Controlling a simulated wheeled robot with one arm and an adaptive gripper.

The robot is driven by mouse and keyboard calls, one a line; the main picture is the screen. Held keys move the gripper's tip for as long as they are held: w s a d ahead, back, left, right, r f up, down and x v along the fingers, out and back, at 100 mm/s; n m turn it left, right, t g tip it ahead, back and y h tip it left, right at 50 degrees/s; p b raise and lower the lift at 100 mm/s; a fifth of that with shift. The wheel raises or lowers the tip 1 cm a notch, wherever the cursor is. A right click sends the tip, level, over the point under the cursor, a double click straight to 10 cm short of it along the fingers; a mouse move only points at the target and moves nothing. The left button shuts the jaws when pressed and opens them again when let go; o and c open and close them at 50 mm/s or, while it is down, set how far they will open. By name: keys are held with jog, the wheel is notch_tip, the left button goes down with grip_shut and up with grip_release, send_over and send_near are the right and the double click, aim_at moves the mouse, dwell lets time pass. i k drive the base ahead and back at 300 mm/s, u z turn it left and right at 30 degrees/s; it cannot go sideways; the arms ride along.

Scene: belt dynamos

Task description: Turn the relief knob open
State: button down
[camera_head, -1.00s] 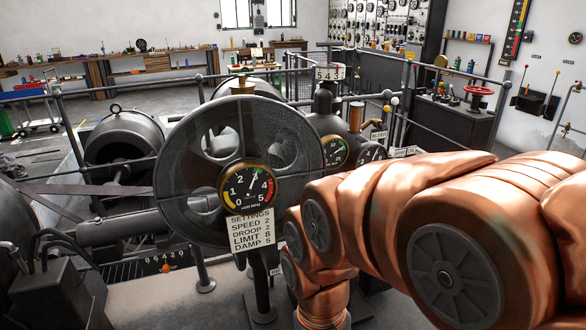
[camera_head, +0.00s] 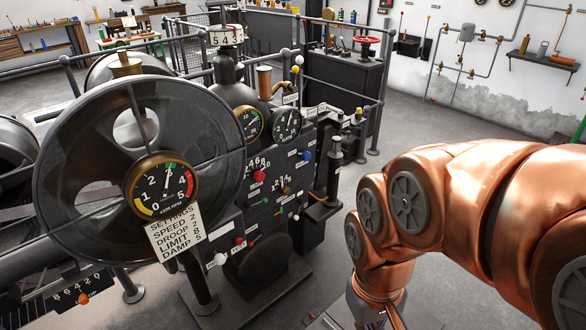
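A dark control panel (camera_head: 272,222) stands right of the large handwheel and carries several small knobs with white labels. I see a red knob (camera_head: 259,176), a blue knob (camera_head: 306,155), an orange knob (camera_head: 287,190), a lower red knob (camera_head: 240,241) and a white knob (camera_head: 220,259). The labels are too small to read, so I cannot tell which is the relief knob. My copper arm reaches in from the right and bends down at the bottom, right of the panel and apart from it. My gripper is below the picture's edge.
The handwheel (camera_head: 75,140) with its speed gauge (camera_head: 161,187) and a settings card (camera_head: 176,233) stands left of the panel. Two gauges (camera_head: 287,125) sit above the knobs. A railing and a bench with a red wheel (camera_head: 367,40) stand behind. Bare floor (camera_head: 415,125) lies at right.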

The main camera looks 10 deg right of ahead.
aim_at(306, 156)
jog(key=u, duration=1.2)
jog(key=k, duration=0.35)
jog(key=z, duration=0.25)
